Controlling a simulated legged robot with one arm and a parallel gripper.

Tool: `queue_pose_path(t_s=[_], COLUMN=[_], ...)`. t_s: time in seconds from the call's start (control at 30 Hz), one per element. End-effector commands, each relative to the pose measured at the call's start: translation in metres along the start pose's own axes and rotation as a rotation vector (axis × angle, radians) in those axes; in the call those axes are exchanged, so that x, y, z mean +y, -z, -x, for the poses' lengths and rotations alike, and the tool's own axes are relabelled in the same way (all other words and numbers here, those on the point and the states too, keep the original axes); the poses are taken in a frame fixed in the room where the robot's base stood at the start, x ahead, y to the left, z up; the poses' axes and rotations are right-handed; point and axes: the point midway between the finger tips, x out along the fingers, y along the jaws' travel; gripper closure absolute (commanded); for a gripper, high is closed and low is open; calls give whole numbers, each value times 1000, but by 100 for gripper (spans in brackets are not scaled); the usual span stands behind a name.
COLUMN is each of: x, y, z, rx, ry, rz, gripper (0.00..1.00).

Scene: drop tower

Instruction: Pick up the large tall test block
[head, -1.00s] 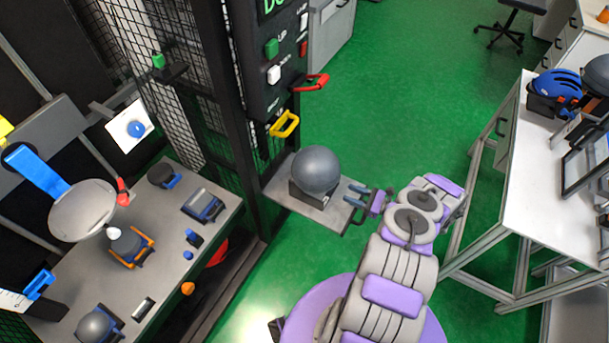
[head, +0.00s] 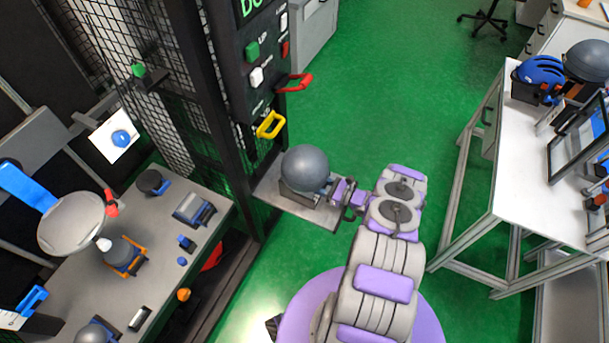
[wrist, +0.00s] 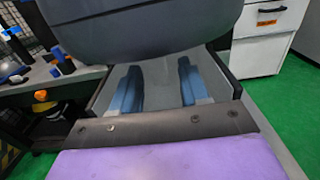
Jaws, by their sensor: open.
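A dark block with a large grey dome (head: 305,168) on top stands on the small platform beside the tower; it looks like the test block, though its size label is not visible. The dome fills the top of the wrist view (wrist: 150,22). My gripper (wrist: 157,78) is open, its two blue fingers apart under the dome's near side. Grey walls show outside both fingers. I cannot tell whether the fingers touch the block. In the head view the fingertips are mostly hidden at the block's right side.
The platform (head: 322,216) juts from the black mesh tower (head: 185,110), with red (head: 296,83) and yellow (head: 270,125) handles above. A grey table (head: 90,275) with several devices is left. A white table (head: 520,190) with helmets is right. Green floor is open behind.

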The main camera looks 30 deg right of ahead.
Motion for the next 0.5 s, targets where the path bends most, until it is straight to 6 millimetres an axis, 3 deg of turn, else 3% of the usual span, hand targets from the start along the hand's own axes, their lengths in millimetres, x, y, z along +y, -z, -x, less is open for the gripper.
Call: queue_pose_path(t_s=[0.5], x=[2], y=[-3], z=[-52], rx=[2], ry=[-1], rz=[0], gripper=[55])
